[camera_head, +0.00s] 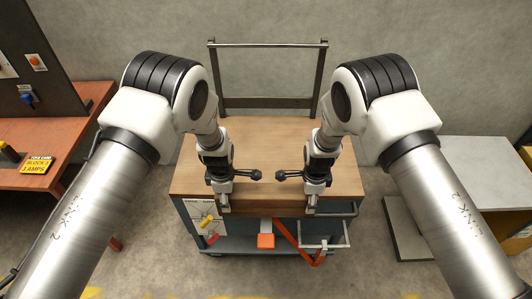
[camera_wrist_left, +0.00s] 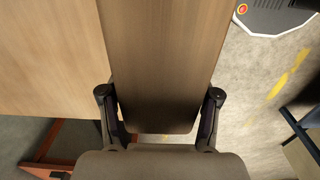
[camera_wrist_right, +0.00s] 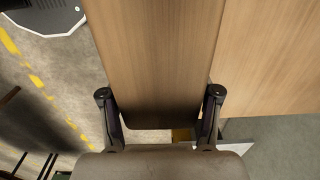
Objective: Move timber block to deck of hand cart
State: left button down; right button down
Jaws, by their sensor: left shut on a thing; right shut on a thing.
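The timber block (camera_head: 267,207) is a long brown wooden bar lying crosswise along the near edge of the hand cart's deck (camera_head: 268,140). My left gripper (camera_head: 224,203) is shut on its left end and my right gripper (camera_head: 312,203) on its right end. In the left wrist view the block (camera_wrist_left: 160,65) sits between the fingers, with the lighter deck (camera_wrist_left: 50,60) to its left. In the right wrist view the block (camera_wrist_right: 155,65) is between the fingers, with the deck (camera_wrist_right: 270,60) to its right. I cannot tell whether the block touches the deck.
The cart has an upright metal frame (camera_head: 268,44) at the back and an orange item (camera_head: 265,241) on its front. A reddish bench (camera_head: 75,145) with a yellow sign (camera_head: 36,165) stands left. A grey-topped table (camera_head: 490,165) stands right. The deck behind the block is clear.

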aim_at(267, 157)
jog(key=i, duration=0.85)
